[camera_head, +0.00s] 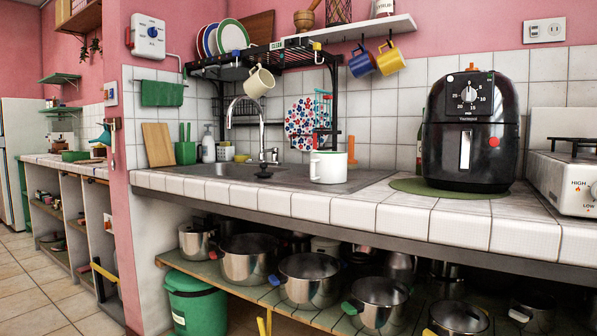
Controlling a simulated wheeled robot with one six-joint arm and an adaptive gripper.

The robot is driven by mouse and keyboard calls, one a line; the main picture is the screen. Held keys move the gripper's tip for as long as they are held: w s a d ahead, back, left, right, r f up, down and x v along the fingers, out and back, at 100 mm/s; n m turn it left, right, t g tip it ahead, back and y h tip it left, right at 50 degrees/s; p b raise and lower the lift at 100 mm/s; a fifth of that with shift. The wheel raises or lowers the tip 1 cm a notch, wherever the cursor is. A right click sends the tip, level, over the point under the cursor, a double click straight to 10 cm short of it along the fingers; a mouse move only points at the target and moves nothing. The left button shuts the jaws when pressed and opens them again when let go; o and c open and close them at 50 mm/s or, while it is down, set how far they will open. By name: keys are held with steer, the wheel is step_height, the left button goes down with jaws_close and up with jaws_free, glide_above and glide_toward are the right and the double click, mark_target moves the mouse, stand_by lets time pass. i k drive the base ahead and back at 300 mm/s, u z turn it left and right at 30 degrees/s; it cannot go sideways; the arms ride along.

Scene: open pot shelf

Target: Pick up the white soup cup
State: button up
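A white cup (328,167) with a dark rim stands upright on the counter at the front right edge of the sink. Its handle appears to be on its left side. A cream mug (259,82) hangs tilted from the rack above the sink. Another whitish vessel (325,245) is partly hidden among the pots under the counter. I cannot tell for certain which is the soup cup; the one on the counter fits best. My gripper is not in view.
A black air fryer (471,132) stands on a green mat (407,187) right of the cup. The tap (262,135) rises behind the sink. Several steel pots (309,280) fill the open shelf below. A green bin (195,305) stands at the left. The tiled counter front (335,207) is clear.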

mark_target(326, 167)
steer(key=u, duration=1.45)
steer(key=i, duration=1)
steer(key=z, duration=1.05)
